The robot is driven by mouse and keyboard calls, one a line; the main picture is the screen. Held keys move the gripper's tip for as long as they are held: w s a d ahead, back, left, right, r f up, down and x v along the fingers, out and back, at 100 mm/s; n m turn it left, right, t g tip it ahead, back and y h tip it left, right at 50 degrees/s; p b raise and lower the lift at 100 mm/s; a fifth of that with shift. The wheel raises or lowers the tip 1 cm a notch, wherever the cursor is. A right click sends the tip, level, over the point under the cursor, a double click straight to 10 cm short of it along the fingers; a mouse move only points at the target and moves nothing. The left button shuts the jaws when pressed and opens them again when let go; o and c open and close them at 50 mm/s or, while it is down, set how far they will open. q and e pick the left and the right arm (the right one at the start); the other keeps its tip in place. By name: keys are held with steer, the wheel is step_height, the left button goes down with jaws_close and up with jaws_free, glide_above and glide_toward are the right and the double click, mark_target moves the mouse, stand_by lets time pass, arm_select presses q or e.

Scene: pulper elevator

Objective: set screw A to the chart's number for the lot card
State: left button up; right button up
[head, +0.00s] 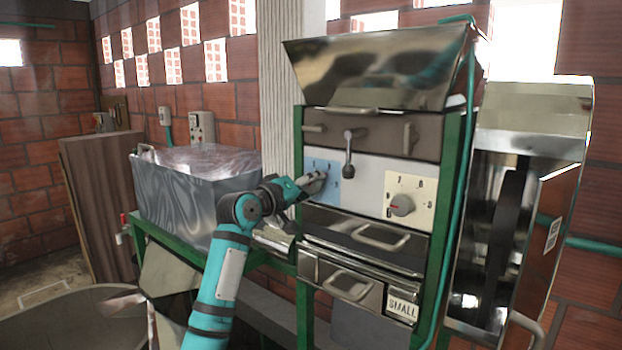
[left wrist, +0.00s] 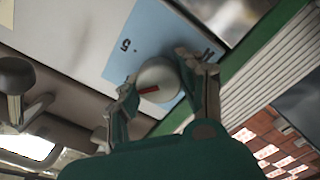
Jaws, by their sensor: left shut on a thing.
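My left gripper (head: 308,183) is shut on a round grey knob (left wrist: 160,73) with a red pointer mark. The knob sits on a light blue numbered plate (head: 334,168) on the machine's white front; the plate also shows in the left wrist view (left wrist: 150,38), with a 5 readable. The fingers stand on either side of the knob. Which number the pointer meets I cannot tell. A second grey knob (head: 402,205) with a red mark sits free on a cream plate (head: 421,191). No letter A, chart or lot card is readable. My right gripper is out of view.
A lever with a dark ball (head: 348,170) hangs just right of the blue plate. Below are drawers with handles, one labelled SMALL (head: 402,305). A metal tank (head: 190,190) stands left, and a tall metal housing (head: 520,190) stands right.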

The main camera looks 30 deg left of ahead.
arm_select(q)
steer(key=shift+n+p, duration=0.35)
steer(key=shift+n, duration=0.45)
steer(key=o, duration=1.2)
steer(key=shift+a, duration=0.1)
steer(key=s, duration=0.8)
steer(key=s+a, duration=0.1)
steer(key=s, duration=0.3)
steer(key=shift+d+f, duration=0.1)
steer(key=shift+f, duration=0.05)
